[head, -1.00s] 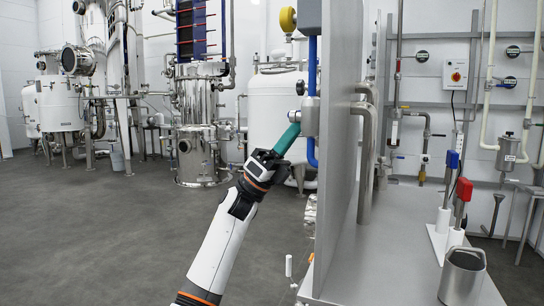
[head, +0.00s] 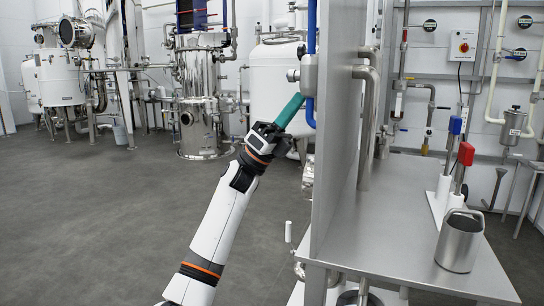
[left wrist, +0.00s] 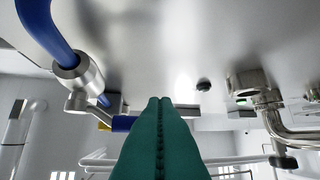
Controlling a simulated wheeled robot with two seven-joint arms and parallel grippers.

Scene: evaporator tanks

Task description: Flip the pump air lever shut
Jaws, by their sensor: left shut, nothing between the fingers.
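My left gripper (head: 300,97) has teal fingers pressed together, empty, pointing up and right beside the upright panel. In the left wrist view its fingertips (left wrist: 160,102) point toward the panel. A metal valve body (head: 309,75) on a blue hose sits on the panel just above the fingertips. In the left wrist view the valve body (left wrist: 78,75) is left of the fingers. A blue bar (left wrist: 124,123), which looks like the lever handle, shows left of the fingers and partly behind them. I cannot tell whether they touch. My right gripper is not in view.
The grey upright panel (head: 340,130) stands on a steel table (head: 410,240). A metal jug (head: 460,240) and red- and blue-topped tools (head: 466,153) stand on the right. A pipe fitting (left wrist: 248,85) is right of my fingers. Open floor lies left.

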